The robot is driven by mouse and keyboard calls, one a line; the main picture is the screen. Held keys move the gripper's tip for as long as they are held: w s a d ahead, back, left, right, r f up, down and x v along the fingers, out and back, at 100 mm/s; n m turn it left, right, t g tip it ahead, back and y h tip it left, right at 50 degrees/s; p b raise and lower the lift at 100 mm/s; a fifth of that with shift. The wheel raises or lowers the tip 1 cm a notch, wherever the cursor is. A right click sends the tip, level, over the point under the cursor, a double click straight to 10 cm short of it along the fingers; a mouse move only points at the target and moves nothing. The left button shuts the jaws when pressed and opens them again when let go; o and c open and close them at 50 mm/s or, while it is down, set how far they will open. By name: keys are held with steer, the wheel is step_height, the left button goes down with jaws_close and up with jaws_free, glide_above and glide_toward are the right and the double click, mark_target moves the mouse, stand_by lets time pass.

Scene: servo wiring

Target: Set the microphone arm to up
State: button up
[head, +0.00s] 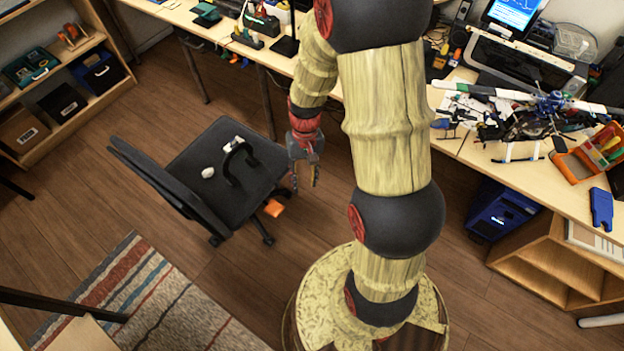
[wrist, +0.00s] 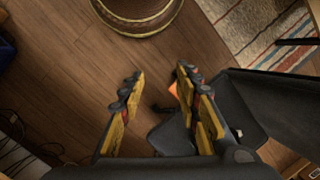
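A black headset (head: 235,160) with a pale part at its upper end lies on the seat of the black office chair (head: 210,190). Its microphone arm is too small to make out, so I cannot tell its position. My gripper (head: 304,182) hangs to the right of the chair, pointing down, apart from the headset. In the wrist view my gripper (wrist: 159,80) is open, with nothing between its yellow fingers. Part of the chair (wrist: 245,100) shows behind and right of the fingers; the headset cannot be made out there.
A small white object (head: 208,172) lies on the seat left of the headset. An orange item (head: 274,208) is on the floor by the chair. A cluttered workbench (head: 468,150) runs along the back and right. A shelf (head: 60,100) stands left. A striped rug (head: 150,300) lies in front.

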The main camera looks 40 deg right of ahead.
steer(key=shift+s+r, duration=0.4)
steer(key=shift+r, duration=0.4)
